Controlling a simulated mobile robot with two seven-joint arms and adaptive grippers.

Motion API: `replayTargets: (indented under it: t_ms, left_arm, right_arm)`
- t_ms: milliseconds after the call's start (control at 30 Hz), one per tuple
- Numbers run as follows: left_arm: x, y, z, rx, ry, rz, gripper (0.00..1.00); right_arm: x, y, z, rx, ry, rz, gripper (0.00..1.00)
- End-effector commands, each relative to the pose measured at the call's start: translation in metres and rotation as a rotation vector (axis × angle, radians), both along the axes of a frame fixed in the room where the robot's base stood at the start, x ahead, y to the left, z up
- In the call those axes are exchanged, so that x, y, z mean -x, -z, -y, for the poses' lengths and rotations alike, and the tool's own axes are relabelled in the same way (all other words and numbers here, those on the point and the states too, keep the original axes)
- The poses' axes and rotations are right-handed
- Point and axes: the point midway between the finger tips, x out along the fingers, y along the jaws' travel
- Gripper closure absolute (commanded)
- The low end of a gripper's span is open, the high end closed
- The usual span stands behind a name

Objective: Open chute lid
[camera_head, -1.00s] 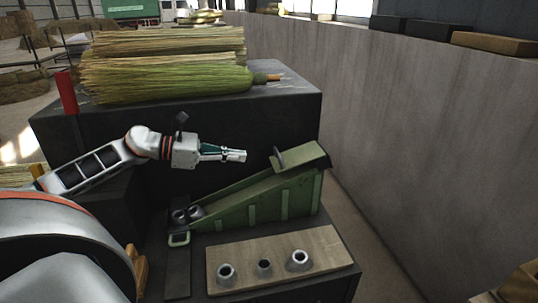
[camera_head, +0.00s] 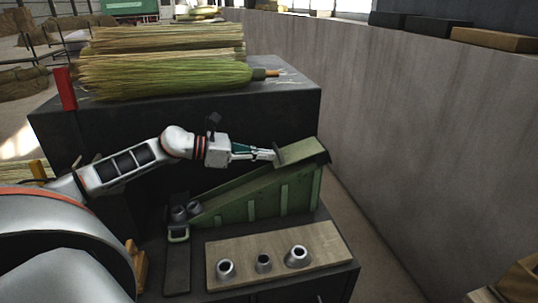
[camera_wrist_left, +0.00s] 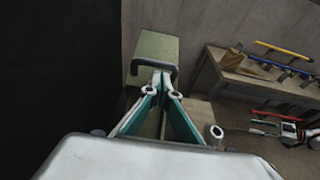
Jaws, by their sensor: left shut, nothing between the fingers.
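The green chute (camera_head: 265,200) stands on the dark lower bench and slopes up to the right. Its lid (camera_head: 305,153) lies closed over the high right end, with a dark handle (camera_head: 279,154) standing up at the lid's left side. My left gripper (camera_head: 273,155) is shut and empty, with its fingertips right at the handle; whether they touch it I cannot tell. In the left wrist view the shut fingertips (camera_wrist_left: 163,75) are in front of the handle (camera_wrist_left: 153,63), with the green lid (camera_wrist_left: 157,48) beyond.
A wooden board (camera_head: 275,258) with several grey metal cups lies in front of the chute. Broom straw bundles (camera_head: 165,65) lie on the dark upper bench behind. A concrete wall (camera_head: 420,140) stands to the right.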

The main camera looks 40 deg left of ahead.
Motion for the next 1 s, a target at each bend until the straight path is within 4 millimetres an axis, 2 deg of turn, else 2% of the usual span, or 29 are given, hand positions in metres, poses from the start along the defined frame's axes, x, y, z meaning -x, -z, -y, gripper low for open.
replayTargets:
  t_ms: [200, 633, 1000]
  left_arm:
    - [-0.008, 0.001, 0.007, 0.000, 0.000, 0.001, 1.00]
    - [-0.010, 0.003, 0.008, -0.002, 0.001, 0.000, 1.00]
    - [-0.009, -0.005, -0.005, -0.033, 0.000, -0.032, 1.00]
  right_arm:
    - [-0.001, -0.003, -0.001, -0.002, 0.000, 0.003, 0.60]
    - [-0.001, -0.003, -0.001, -0.003, 0.001, 0.002, 0.60]
    - [-0.001, -0.003, -0.002, -0.004, 0.002, 0.002, 0.60]
